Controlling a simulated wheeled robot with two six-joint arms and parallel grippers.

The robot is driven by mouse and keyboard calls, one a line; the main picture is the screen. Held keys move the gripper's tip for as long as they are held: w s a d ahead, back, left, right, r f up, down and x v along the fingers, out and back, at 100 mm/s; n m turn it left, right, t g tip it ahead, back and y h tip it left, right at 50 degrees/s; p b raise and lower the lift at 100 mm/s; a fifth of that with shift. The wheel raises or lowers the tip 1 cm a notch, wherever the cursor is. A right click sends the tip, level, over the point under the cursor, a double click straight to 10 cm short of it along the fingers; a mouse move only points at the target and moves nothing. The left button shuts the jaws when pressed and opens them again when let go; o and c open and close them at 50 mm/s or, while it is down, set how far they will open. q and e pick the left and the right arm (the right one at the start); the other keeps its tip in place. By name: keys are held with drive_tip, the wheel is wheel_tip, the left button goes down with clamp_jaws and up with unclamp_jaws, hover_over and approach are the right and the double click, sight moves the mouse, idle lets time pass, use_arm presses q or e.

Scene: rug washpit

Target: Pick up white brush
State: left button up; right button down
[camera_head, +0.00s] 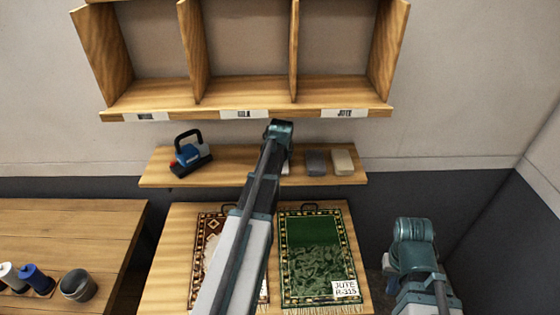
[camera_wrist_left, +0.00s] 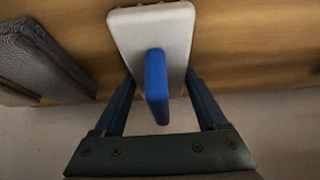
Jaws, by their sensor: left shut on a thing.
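The white brush (camera_wrist_left: 178,25) has a pale block body and a blue handle (camera_wrist_left: 157,85). In the left wrist view my left gripper (camera_wrist_left: 158,75) is shut on it, with a finger on each side of the handle. The brush is over the wooden shelf (camera_head: 230,178); I cannot tell whether it still touches it. In the head view a small pale part of the brush (camera_head: 286,166) shows beside my left wrist, which hides the rest and the fingers. My right gripper (camera_head: 415,240) is low at the right, apart from the shelf; its fingers are not clear.
A dark grey block (camera_head: 316,162) and a beige block (camera_head: 343,161) stand right of the brush. A blue and black tool (camera_head: 190,152) is at the shelf's left. Labelled cubbies (camera_head: 245,95) hang above. A green rug (camera_head: 315,245) and a patterned rug (camera_head: 207,235) lie below.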

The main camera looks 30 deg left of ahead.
use_arm(q)
drive_tip(key=shift+r, duration=0.15)
drive_tip(key=shift+r+p, duration=0.65)
drive_tip(key=shift+p, duration=0.15)
drive_tip(key=s+d, duration=0.4)
drive_tip(key=s, duration=0.3)
drive_tip(key=s+d, duration=0.5)
drive_tip(key=s, duration=0.3)
drive_tip(key=shift+s+d, duration=0.2)
drive_tip(key=shift+d, duration=0.05)
